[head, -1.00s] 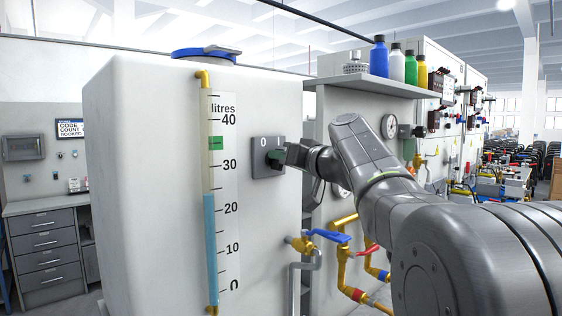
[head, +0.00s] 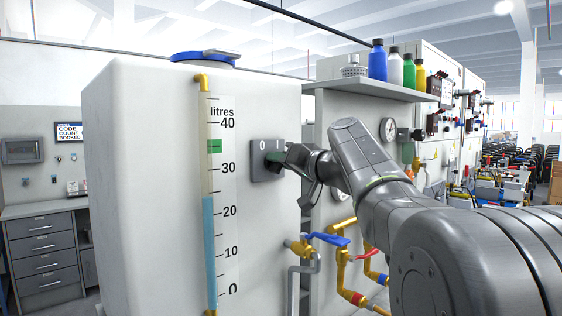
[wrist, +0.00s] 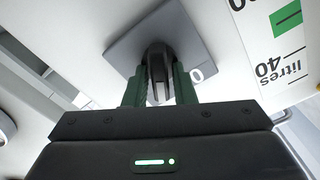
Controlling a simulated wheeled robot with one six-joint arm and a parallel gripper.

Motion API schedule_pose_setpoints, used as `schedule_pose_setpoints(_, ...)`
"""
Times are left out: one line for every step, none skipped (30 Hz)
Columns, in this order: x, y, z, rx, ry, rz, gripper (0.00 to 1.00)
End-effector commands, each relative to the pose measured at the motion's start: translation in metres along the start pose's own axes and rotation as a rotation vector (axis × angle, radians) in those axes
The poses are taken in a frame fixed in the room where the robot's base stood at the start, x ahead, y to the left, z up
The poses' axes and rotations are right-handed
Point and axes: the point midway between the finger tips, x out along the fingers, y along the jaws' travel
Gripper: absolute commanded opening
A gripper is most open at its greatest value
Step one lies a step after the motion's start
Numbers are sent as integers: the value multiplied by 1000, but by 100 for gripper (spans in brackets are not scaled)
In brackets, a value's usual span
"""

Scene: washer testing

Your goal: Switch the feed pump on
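The feed pump switch is a grey square plate (head: 256,172) marked 0 and I on the front of the white tank (head: 150,180). Its dark knob (wrist: 157,62) stands out from the plate (wrist: 190,40) in the wrist view. My gripper (head: 276,158) is at the switch. Its two green fingers (wrist: 160,85) lie on either side of the knob and appear closed on it. The 0 mark shows beside the right finger in the wrist view; the I is hidden there. The fingers cover much of the knob in the head view, so its exact setting is unclear.
A level tube (head: 208,215) beside a litres scale shows blue liquid a little above 20. A blue-handled valve (head: 328,239) and brass pipes lie below my arm. A shelf (head: 370,87) with bottles (head: 377,62) is above it. A drawer cabinet (head: 42,250) stands at left.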

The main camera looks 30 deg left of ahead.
Motion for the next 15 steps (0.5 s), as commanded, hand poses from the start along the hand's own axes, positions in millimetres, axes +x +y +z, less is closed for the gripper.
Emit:
schedule_pose_setpoints(0, 0, 0, 0, 0, 0, 34)
schedule_pose_setpoints(0, 0, 0, 0, 0, 0, 36)
schedule_pose_setpoints(0, 0, 0, -1, 1, 0, 36)
schedule_pose_setpoints(0, 0, 0, -1, 1, 0, 36)
schedule_pose_setpoints(0, 0, 0, -1, 1, 0, 36)
schedule_pose_setpoints(0, 0, 0, -1, 1, 0, 36)
schedule_pose_setpoints(0, 0, 0, -2, 1, 0, 36)
schedule_pose_setpoints(0, 0, 0, -2, 1, 0, 36)
schedule_pose_setpoints(0, 0, -1, -2, 2, 0, 36)
schedule_pose_setpoints(-1, 0, -1, -2, 2, 0, 36)
schedule_pose_setpoints(-2, 0, 0, -2, 2, 0, 36)
schedule_pose_setpoints(-4, 0, 0, -2, 2, 0, 36)
schedule_pose_setpoints(-7, 0, 0, -2, 3, 1, 36)
schedule_pose_setpoints(-10, 1, 0, -3, 4, 1, 36)
schedule_pose_setpoints(-16, 1, 0, -3, 5, 2, 36)
